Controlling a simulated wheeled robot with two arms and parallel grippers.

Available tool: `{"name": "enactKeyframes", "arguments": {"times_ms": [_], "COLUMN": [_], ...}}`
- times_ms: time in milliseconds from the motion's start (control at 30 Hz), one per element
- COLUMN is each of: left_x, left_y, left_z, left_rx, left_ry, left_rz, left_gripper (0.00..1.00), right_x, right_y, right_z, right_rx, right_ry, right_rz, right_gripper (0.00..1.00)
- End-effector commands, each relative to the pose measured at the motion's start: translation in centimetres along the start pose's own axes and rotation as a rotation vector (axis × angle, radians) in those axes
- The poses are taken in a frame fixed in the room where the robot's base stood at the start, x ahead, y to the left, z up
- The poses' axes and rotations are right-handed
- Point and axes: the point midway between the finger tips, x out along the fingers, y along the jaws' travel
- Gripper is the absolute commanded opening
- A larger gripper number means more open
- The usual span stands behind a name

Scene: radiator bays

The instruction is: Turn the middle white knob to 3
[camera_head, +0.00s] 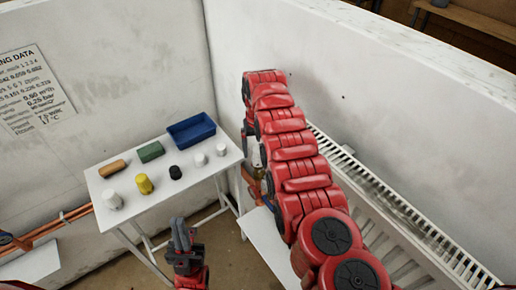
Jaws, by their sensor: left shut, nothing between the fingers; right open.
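My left gripper (180,222) points up in the lower middle, in front of the table, shut and empty. My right arm stretches up from the lower right along the radiator and bends down at its far end. Its gripper is hidden behind the arm. No numbered white knob can be made out on the radiator (405,207); its near end is behind my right arm. A brassy fitting (258,172) shows partly beside the arm. On the table stand a large white cap (112,199) and two small white pieces (200,159) (221,149); no numbers on them are legible.
The white table (150,212) also holds a blue tray (191,130), a green block (151,151), an orange-brown piece (112,168), a yellow cap (143,184) and a black cap (175,172). Orange pipes (48,228) run along the left wall. White walls close in the bay.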

Motion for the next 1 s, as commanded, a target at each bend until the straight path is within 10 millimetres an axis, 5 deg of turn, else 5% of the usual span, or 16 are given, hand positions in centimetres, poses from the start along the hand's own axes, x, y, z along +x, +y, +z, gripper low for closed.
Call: {"name": "enactKeyframes", "arguments": {"times_ms": [100,567,1000], "left_x": [0.0,0.0,-1.4], "left_y": [0.0,0.0,0.1], "left_z": [0.0,0.0,0.2], "left_rx": [0.0,0.0,0.0], "left_ry": [0.0,0.0,0.0], "left_rz": [0.0,0.0,0.0], "left_gripper": [0.0,0.0,0.0], "right_x": [0.0,0.0,0.3], "right_y": [0.0,0.0,-0.1], "right_z": [0.0,0.0,0.0], "right_rx": [0.0,0.0,0.104], "right_ry": [0.0,0.0,0.0], "right_rz": [0.0,0.0,0.0], "right_gripper": [0.82,0.0,0.0]}}
